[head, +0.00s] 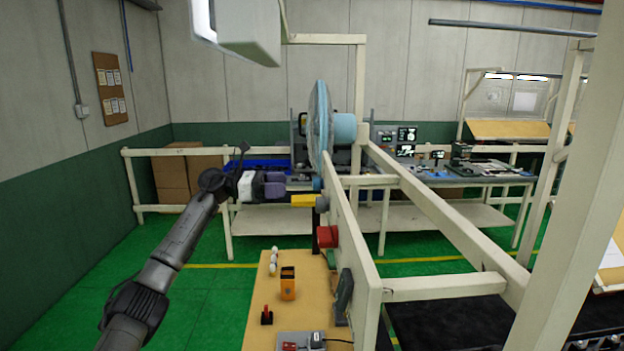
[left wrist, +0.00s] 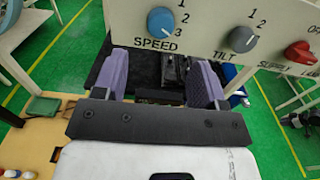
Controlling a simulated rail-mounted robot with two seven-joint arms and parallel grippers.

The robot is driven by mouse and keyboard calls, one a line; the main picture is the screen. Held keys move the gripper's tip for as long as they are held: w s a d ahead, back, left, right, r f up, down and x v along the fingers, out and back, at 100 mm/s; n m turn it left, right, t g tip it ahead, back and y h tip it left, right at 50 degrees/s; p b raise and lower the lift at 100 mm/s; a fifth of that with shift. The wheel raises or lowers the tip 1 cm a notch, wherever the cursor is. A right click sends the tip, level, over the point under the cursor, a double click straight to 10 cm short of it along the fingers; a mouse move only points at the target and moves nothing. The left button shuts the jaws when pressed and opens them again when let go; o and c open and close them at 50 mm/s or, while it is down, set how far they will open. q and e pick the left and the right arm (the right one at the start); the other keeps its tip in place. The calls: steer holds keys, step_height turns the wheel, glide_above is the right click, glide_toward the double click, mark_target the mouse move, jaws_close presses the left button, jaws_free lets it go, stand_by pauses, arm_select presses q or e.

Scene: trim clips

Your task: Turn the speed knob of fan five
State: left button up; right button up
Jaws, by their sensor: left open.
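A light blue fan (head: 321,128) stands at the end of a cream panel, seen nearly edge-on in the head view; no fan number is readable. In the left wrist view the panel (left wrist: 203,30) carries a blue round knob (left wrist: 161,20) above the word SPEED, with 1, 2 and 3 around its right side. My right gripper is not in view.
A grey TILT knob (left wrist: 243,39) and a red knob (left wrist: 299,52) sit right of the blue one. A wooden table (head: 262,300) with small items lies below.

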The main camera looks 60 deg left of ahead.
mark_target(318, 184)
arm_select(q)
steer(key=p+x, duration=0.3)
steer(key=x, duration=0.6)
steer(key=c, duration=0.9)
